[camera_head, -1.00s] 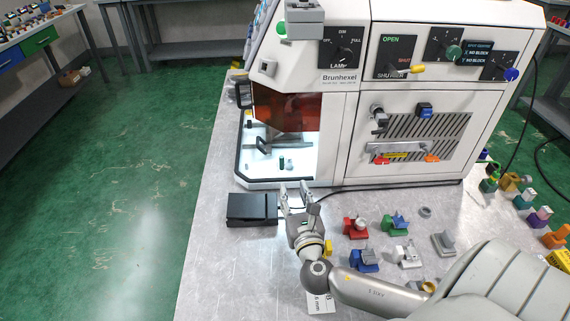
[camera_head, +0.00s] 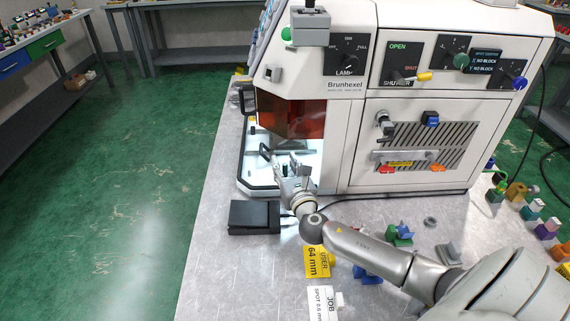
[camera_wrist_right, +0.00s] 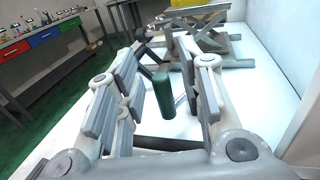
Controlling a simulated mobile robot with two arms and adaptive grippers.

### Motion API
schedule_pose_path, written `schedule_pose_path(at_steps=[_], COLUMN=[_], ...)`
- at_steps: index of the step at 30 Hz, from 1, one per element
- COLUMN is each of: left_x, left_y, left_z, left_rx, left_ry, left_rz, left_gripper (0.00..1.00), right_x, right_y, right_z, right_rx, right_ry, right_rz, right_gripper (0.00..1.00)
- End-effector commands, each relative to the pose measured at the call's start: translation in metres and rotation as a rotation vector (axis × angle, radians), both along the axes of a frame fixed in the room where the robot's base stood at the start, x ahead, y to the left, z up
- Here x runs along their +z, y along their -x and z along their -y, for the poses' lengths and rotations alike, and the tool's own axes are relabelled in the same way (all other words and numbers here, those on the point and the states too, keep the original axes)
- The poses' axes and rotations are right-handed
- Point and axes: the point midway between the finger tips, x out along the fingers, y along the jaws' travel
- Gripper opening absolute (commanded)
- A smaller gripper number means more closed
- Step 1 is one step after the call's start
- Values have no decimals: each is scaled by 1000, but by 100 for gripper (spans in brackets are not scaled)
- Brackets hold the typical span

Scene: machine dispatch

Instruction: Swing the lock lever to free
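The white machine (camera_head: 350,150) has an open, lit chamber at its lower left. Inside, a dark handle (camera_head: 265,152) shows beside a low grey stage, which is partly hidden by my gripper. The wrist view shows the grey crossed-arm stage (camera_wrist_right: 205,20) and an upright dark green cylinder (camera_wrist_right: 163,95), perhaps the lock lever's grip; I cannot tell for sure. My right gripper (camera_head: 286,168) reaches into the chamber opening. It is open, and in the wrist view the green cylinder shows between its spread fingers, with no clear contact. My left gripper is not in view.
An orange-red window (camera_head: 290,115) hangs above the opening. A black box (camera_head: 254,217) lies on the table left of my arm. Small coloured pieces, including a green one (camera_head: 399,236), lie around my right forearm. The chamber's wall (camera_wrist_right: 301,75) is close on the right.

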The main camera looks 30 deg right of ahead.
Motion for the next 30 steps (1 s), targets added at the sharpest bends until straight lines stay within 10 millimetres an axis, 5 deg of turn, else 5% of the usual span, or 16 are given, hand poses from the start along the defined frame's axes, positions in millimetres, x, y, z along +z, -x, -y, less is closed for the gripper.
schedule_pose_path(at_steps=[11, 19, 30], left_x=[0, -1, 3], left_y=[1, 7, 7], left_z=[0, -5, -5], left_rx=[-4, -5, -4], left_ry=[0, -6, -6], left_rz=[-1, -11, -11], left_gripper=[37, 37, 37], right_x=[0, 0, 1], right_y=[-5, -4, -6], right_z=[1, 1, 0], right_rx=[0, 0, -37], right_ry=[0, 0, -1], right_rz=[-1, 0, 0], right_gripper=[34, 0, 0])
